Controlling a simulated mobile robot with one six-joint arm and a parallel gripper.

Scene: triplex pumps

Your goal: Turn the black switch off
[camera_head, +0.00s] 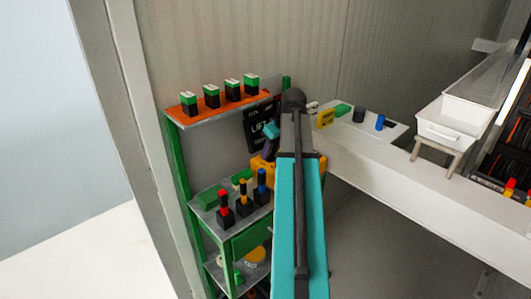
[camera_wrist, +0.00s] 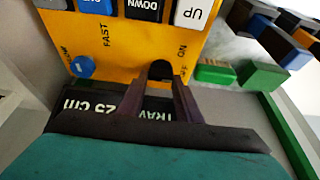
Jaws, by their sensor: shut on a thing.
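The black switch (camera_wrist: 160,68) is on a yellow control panel (camera_wrist: 130,42) in the wrist view, beside an "ON" label. My gripper (camera_wrist: 160,84) has one dark finger on each side of the switch and is shut on it. The fingers hide the lower part of the switch. In the head view the yellow panel (camera_head: 260,168) shows partly behind my arm. The switch cannot be made out there.
Blue, black and white buttons (camera_wrist: 190,12) and a blue knob (camera_wrist: 83,67) are on the same panel. A black sign (camera_wrist: 120,103) lies under my fingers. Green and dark blocks (camera_wrist: 262,76) stand at right. A green-framed shelf (camera_head: 178,165) holds several levers and blocks.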

